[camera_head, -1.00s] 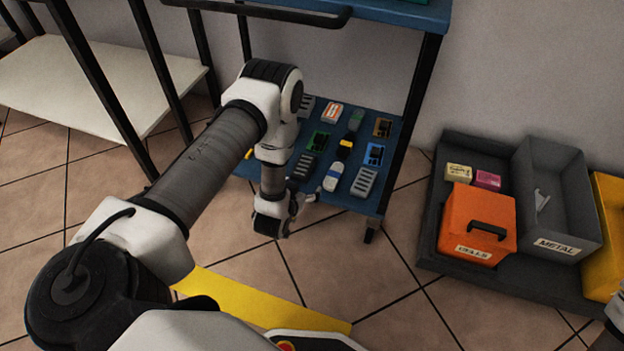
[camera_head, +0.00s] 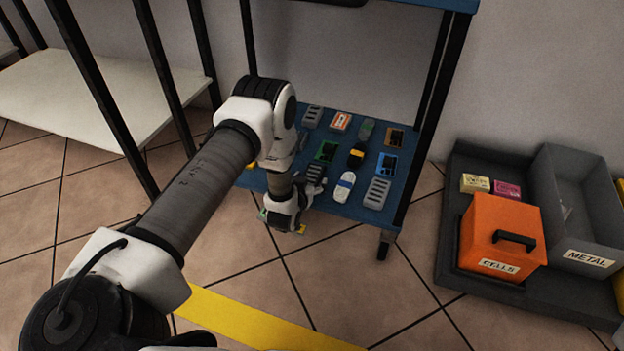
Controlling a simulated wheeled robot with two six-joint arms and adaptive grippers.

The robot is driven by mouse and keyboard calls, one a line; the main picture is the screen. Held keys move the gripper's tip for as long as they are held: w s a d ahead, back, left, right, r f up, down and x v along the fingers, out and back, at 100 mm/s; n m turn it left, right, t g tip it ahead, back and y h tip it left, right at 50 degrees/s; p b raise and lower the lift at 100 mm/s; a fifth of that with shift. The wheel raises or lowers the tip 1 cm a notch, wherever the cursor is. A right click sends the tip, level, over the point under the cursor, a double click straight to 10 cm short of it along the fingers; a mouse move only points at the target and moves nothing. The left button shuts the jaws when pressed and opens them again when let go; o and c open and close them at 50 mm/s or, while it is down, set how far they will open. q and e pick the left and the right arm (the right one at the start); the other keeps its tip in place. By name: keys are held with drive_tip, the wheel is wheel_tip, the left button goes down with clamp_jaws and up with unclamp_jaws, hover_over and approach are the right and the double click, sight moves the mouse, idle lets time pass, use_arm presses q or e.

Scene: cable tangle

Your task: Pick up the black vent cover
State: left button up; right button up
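The black vent cover (camera_head: 315,172), dark and slotted, lies on the blue lower shelf (camera_head: 345,207) of the cart, partly hidden by my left gripper. My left gripper (camera_head: 311,189) is at the shelf's front edge, right at the near side of the vent cover. Its fingers are small and dark against the cover, so whether they are open or touch it is unclear. My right gripper is out of view.
Grey slotted covers (camera_head: 377,193) and (camera_head: 312,116), a white-and-blue piece (camera_head: 344,187) and a yellow-black piece (camera_head: 356,155) share the shelf. Black cart posts (camera_head: 423,130) flank it. An orange cells box (camera_head: 500,235) and grey metal bin (camera_head: 583,200) stand right.

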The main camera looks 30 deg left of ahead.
use_arm(q)
drive_tip(key=c, duration=0.6)
drive_tip(key=shift+c, duration=0.2)
